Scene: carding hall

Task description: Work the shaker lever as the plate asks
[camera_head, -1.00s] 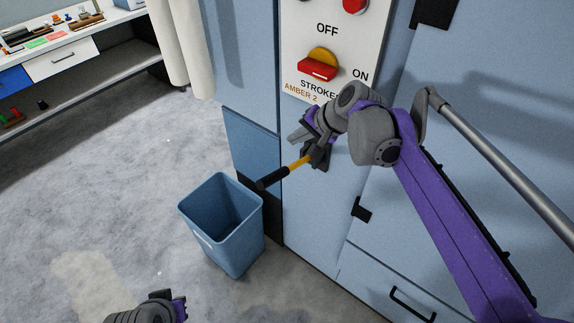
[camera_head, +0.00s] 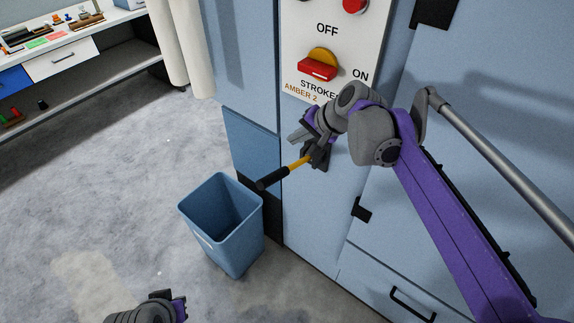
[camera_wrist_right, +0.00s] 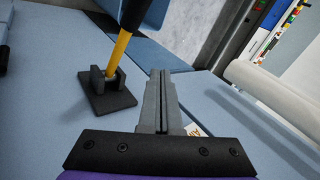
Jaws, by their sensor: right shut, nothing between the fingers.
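The shaker lever, a yellow rod (camera_head: 299,164) with a black grip, juts from a dark bracket on the blue machine front. It also shows in the right wrist view (camera_wrist_right: 122,46), rising from its black bracket (camera_wrist_right: 106,92). The white plate (camera_head: 330,40) reads OFF, ON, STROKES and, in amber, AMBER 2; the right arm covers part of its lower text. My right gripper (camera_head: 294,137) is just above the lever. In the wrist view its fingers (camera_wrist_right: 160,76) are shut and empty, beside the lever and apart from it. My left gripper (camera_head: 180,306) is partly visible at the bottom; its jaws are unclear.
A red switch (camera_head: 318,70) on a yellow disc and a red button (camera_head: 354,4) are on the plate. An open blue bin (camera_head: 238,262) stands on the floor below the lever. A bench (camera_head: 110,53) with small items is at the far left. Floor between is clear.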

